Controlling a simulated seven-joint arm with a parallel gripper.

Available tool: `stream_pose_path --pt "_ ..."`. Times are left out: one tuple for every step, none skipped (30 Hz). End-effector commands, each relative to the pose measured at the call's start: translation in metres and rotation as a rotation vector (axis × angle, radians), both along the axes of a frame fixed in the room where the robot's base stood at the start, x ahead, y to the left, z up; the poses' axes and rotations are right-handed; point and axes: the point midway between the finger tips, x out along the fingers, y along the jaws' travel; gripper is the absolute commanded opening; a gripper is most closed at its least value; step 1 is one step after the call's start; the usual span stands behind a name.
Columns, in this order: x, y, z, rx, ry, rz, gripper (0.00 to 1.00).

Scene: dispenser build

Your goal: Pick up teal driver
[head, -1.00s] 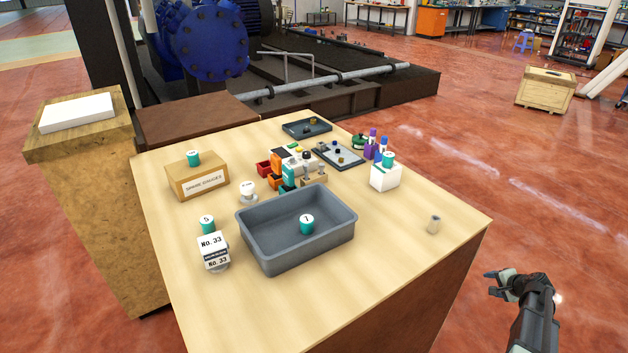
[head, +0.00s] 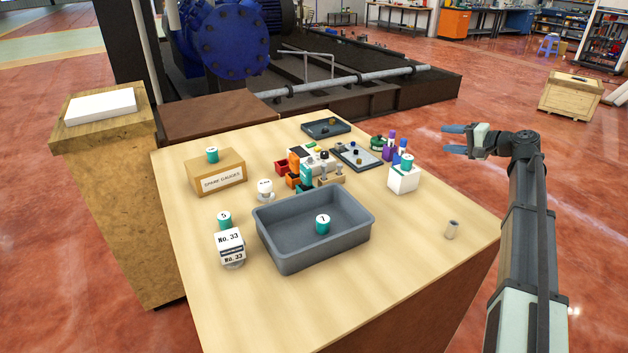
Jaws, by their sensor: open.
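My gripper (head: 449,140) is open and empty, raised at the right beyond the table's edge, its fingers pointing left. Several teal things stand on the table, and I cannot tell for sure which is the driver. An upright teal piece (head: 306,173) is in the cluster at the table's middle, partly hidden by its neighbours. Teal cylinders with pale tops stand in the grey bin (head: 322,225), at the front left (head: 224,220), on the cardboard box (head: 212,155) and on the white block (head: 407,162). My gripper is apart from all of them.
The grey bin (head: 281,243) takes up the table's middle front. The right front tabletop is mostly clear.

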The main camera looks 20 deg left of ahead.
Motion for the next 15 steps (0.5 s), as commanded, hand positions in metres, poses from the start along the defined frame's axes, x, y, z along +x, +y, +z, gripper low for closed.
stream_pose_path --pt "-0.008 0.031 0.013 -0.021 -0.012 0.055 0.56" --pt "-0.013 0.047 0.019 -0.037 -0.018 0.087 0.56" --pt "-0.02 0.067 0.026 -0.06 -0.027 0.126 0.56" --pt "-0.026 0.082 0.031 -0.077 -0.033 0.155 0.56" --pt "-0.032 0.097 0.035 -0.098 -0.039 0.183 0.56" --pt "-0.039 0.116 0.04 -0.125 -0.047 0.219 0.56" --pt "-0.045 0.129 0.043 -0.147 -0.054 0.244 0.56" --pt "-0.051 0.143 0.045 -0.173 -0.062 0.271 0.56" --pt "-0.059 0.159 0.048 -0.206 -0.071 0.303 0.56" --pt "-0.066 0.171 0.049 -0.233 -0.079 0.327 0.56" --pt "-0.072 0.184 0.05 -0.262 -0.086 0.351 0.56" --pt "-0.08 0.198 0.051 -0.301 -0.099 0.38 0.56" --pt "-0.086 0.209 0.051 -0.333 -0.106 0.401 0.56" --pt "-0.092 0.219 0.051 -0.365 -0.114 0.422 0.56" --pt "-0.1 0.232 0.051 -0.409 -0.128 0.448 0.56"
